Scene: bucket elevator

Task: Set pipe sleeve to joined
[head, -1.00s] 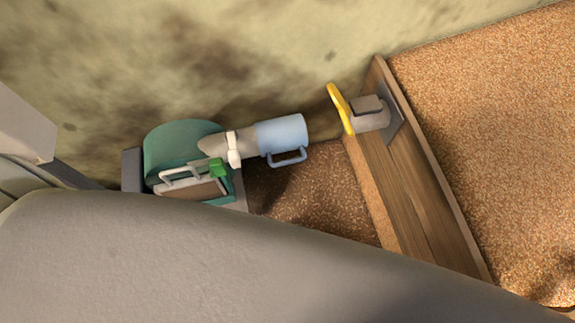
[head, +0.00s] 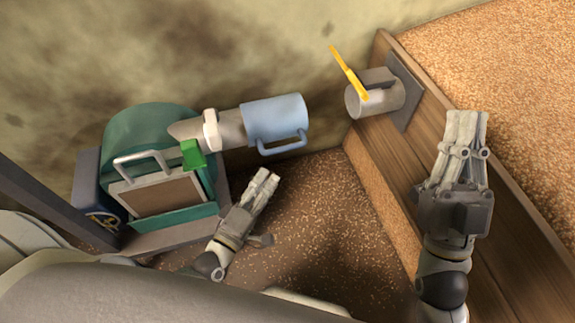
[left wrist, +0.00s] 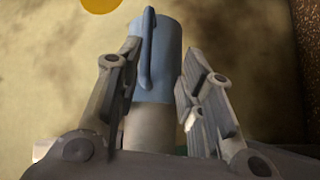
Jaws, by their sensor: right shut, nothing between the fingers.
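The pipe sleeve (head: 275,122) is a light blue cylinder with a loop handle (head: 283,146), on a grey pipe from the green housing (head: 152,125). A wide gap separates its right end from the grey pipe stub (head: 375,97) on the wooden wall. My left gripper (head: 266,180) is below the sleeve in the head view. In the left wrist view, its fingers (left wrist: 158,85) are spread, with the sleeve (left wrist: 165,45) and its handle showing between and beyond them; contact is not visible. My right gripper (head: 468,122) is shut and empty near the wooden wall, right of the stub.
The green housing has a hatch (head: 155,190) with a white handle and a green latch (head: 193,154). The wooden wall (head: 440,125) borders a grain-filled area. Brown granular ground lies below the sleeve.

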